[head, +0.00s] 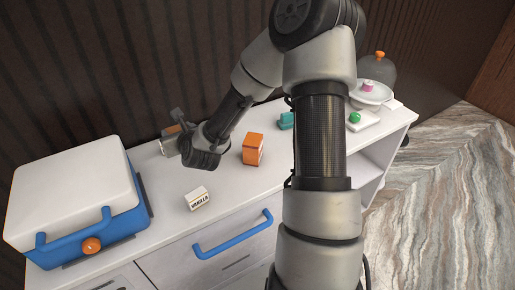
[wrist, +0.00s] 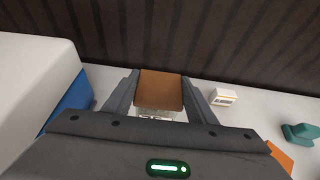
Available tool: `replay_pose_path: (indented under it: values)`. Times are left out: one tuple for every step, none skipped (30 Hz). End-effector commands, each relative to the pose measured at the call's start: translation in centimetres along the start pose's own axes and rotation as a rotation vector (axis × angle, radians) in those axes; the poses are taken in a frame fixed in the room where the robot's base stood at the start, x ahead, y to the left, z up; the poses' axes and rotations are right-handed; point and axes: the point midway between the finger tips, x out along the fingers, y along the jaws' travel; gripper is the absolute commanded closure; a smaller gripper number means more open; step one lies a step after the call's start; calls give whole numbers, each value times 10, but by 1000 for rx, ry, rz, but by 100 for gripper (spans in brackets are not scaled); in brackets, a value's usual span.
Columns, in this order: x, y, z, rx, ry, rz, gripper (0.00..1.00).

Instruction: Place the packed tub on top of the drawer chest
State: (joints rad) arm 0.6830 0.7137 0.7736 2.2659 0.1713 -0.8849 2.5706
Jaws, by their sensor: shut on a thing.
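A tub with a flat brown lid (wrist: 160,90) and a clear lower part is between the fingers of my gripper (wrist: 160,103) in the wrist view. In the head view my gripper (head: 174,138) is at the back of the counter near the wall, shut on the tub, whose pale side (head: 169,146) shows. I cannot tell whether the tub touches the counter. A blue box with a white top, blue bar and orange knob (head: 75,190) stands to the left of my gripper; it may be the drawer chest. Its top is bare. Its edge also shows in the wrist view (wrist: 38,75).
A vanilla carton (head: 198,198), an orange box (head: 253,148) and a teal item (head: 287,120) stand right of my gripper. Another white carton (wrist: 222,98) is near the wall. The counter (head: 185,232) has a blue-handled drawer. A domed jar (head: 378,70) stands far right.

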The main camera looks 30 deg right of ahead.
Motion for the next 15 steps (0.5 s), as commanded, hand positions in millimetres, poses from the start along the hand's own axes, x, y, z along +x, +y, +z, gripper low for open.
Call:
replay_pose_path:
  values:
    - [1,1,4,-2,-2,-2,72]
    - [1,1,5,0,0,-3,72]
    - [1,1,6,1,1,-4,72]
    - [1,0,7,2,1,-4,72]
    - [1,1,6,3,2,-4,72]
    - [3,1,2,3,4,-4,72]
    - [4,1,-2,4,5,-3,72]
    - [6,1,-7,4,5,-3,72]
    - [9,2,-15,4,7,-3,72]
    - [11,2,-21,4,7,-2,72]
    - [14,2,-26,4,6,-2,72]
    - [16,2,-33,4,6,-3,72]
    - [18,2,-38,3,6,-3,72]
    - [20,2,-41,2,4,-2,72]
    - [22,2,-45,2,4,-3,72]
